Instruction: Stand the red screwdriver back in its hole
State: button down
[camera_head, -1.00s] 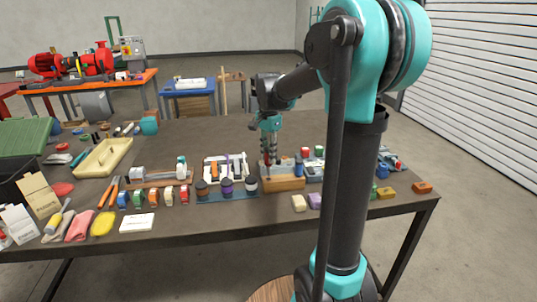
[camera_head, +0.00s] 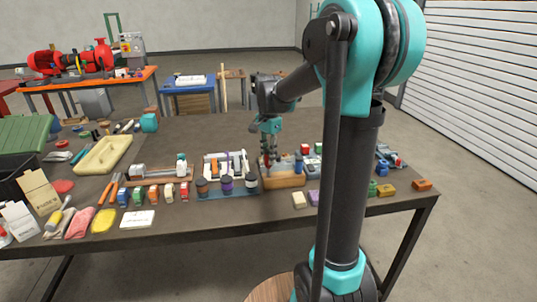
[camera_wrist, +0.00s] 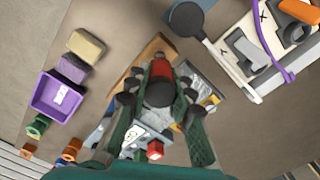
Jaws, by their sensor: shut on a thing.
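The red screwdriver shows in the wrist view as a red handle with a dark round end (camera_wrist: 160,90), between the fingers of my gripper (camera_wrist: 160,100). My gripper is shut on it. In the head view my gripper (camera_head: 268,145) points down over the left part of the wooden holder block (camera_head: 285,181), and a bit of the red handle (camera_head: 266,160) shows below the fingers. The block's tan edge also shows in the wrist view (camera_wrist: 152,48). The screwdriver's shaft and tip are hidden, as is the hole, so I cannot tell whether the tip is in it.
A rack with dark-, purple- and white-topped jars (camera_head: 227,187) stands close left of the block. Small red and white blocks and a blue item crowd its right and back. Pale and purple blocks (camera_head: 299,200) lie in front. The table behind is mostly clear.

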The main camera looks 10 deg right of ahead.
jog(key=shift+f, duration=1.65)
jog(key=c, duration=1.2)
grip_release()
jog(key=shift+r, duration=0.15)
notch_tip(320, 180, up, 12)
jog(key=shift+f, duration=0.15)
